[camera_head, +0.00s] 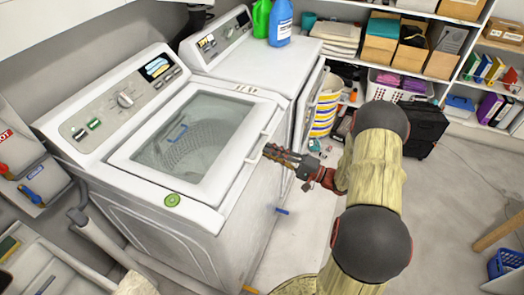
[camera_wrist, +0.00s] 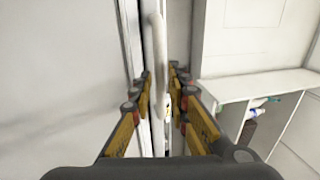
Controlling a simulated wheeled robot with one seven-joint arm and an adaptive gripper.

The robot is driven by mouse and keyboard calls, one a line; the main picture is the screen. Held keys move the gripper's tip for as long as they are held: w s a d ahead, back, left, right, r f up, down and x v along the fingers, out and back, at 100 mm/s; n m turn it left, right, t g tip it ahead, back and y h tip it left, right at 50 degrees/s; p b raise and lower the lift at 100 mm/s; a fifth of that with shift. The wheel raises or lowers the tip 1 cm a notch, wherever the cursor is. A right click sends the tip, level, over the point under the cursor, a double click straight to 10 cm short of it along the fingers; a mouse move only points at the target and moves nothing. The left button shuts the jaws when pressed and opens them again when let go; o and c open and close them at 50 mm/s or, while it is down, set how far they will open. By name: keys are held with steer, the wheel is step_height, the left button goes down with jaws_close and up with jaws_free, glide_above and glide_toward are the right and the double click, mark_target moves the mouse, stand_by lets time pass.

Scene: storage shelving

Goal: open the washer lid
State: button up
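The washer (camera_head: 170,240) stands at the left, with its glass-windowed lid (camera_head: 195,135) lying shut on top. The drum shows through the glass. A white handle (camera_head: 255,149) sits on the lid's right edge. My gripper (camera_head: 268,151) reaches in from the right, its fingertips at this handle. In the wrist view, the handle (camera_wrist: 156,45) is an upright white bar between the two fingers. My gripper (camera_wrist: 161,92) is open there, with a gap between the fingers; I cannot tell whether either touches the bar.
A second white machine (camera_head: 262,65) stands behind the washer, with a green bottle (camera_head: 262,18) and a blue bottle (camera_head: 281,24) on it and its front door swung open. A round green item (camera_head: 172,200) lies on the washer's front rim. Shelves (camera_head: 455,45) line the back. Floor at right is mostly clear.

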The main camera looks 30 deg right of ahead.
mark_target(262, 148)
steer(key=shift+x, duration=1.7)
steer(key=shift+c, duration=0.5)
jaws_close()
steer(key=shift+f, duration=0.1)
